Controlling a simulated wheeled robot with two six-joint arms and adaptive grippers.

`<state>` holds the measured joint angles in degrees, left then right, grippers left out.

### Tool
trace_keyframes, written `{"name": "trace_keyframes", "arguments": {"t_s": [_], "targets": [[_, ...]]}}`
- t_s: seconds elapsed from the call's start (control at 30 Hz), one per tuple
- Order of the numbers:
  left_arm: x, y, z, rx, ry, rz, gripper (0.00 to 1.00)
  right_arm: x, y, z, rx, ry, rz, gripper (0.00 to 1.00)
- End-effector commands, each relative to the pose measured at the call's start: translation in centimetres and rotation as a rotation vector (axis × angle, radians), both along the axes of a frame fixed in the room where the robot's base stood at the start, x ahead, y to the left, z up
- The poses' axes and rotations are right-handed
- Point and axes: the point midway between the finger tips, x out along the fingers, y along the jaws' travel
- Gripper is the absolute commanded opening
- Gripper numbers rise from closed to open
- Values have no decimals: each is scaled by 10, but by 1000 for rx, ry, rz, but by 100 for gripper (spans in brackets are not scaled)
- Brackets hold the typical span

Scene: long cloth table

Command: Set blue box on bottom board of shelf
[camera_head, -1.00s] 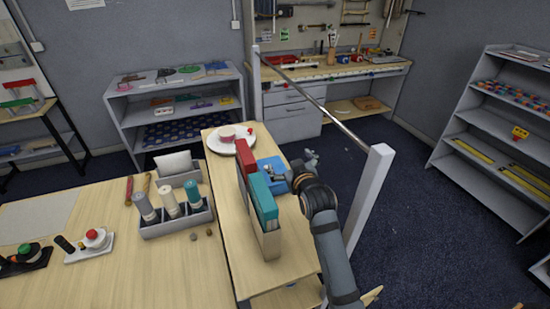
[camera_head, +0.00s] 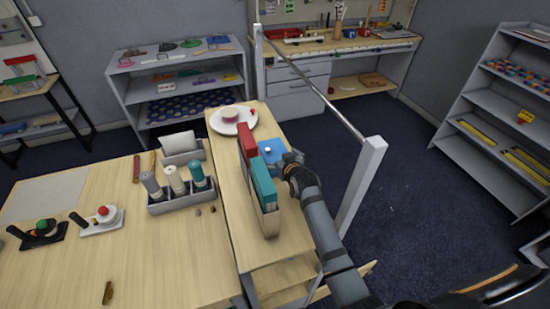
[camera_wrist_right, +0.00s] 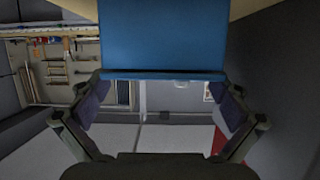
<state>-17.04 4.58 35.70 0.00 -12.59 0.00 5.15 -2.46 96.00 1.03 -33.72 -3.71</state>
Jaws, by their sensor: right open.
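The blue box (camera_head: 267,152) lies on the top board of the wooden shelf (camera_head: 235,222), behind the red and teal files. My right gripper (camera_head: 287,160) is at the box's right side in the head view, partly covering it. In the right wrist view, the blue box (camera_wrist_right: 163,38) fills the upper middle, and the open fingers (camera_wrist_right: 160,108) stand apart below it, not closed on it. A lower board of the shelf (camera_head: 283,276) shows at the near end; which level it is cannot be told. My left gripper is not in view.
Red and teal files (camera_head: 262,186) stand in a holder close left of my right arm. A white plate (camera_head: 233,119) with a round item is behind the box. A white post (camera_head: 360,185) and rail stand right of the arm. A grey caddy (camera_head: 181,196) holds bottles on the table.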

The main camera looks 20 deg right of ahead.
Motion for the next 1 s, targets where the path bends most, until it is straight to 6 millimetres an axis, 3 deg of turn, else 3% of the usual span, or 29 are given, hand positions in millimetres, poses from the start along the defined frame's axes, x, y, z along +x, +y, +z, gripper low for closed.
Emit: {"name": "trace_keyframes", "arguments": {"t_s": [0.03, 0.2, 0.53, 0.9, 1.0], "targets": [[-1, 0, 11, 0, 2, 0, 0, 8, 1, 4, 0, 2, 0, 100], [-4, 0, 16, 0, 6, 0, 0, 28, 3, -7, 0, 0, 0, 100], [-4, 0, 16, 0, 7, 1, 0, 34, 3, -12, -1, 0, 0, 100], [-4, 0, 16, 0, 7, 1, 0, 34, 3, -12, -1, -1, 0, 50], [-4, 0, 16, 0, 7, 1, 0, 34, 3, -12, -1, 0, 0, 46]]}}
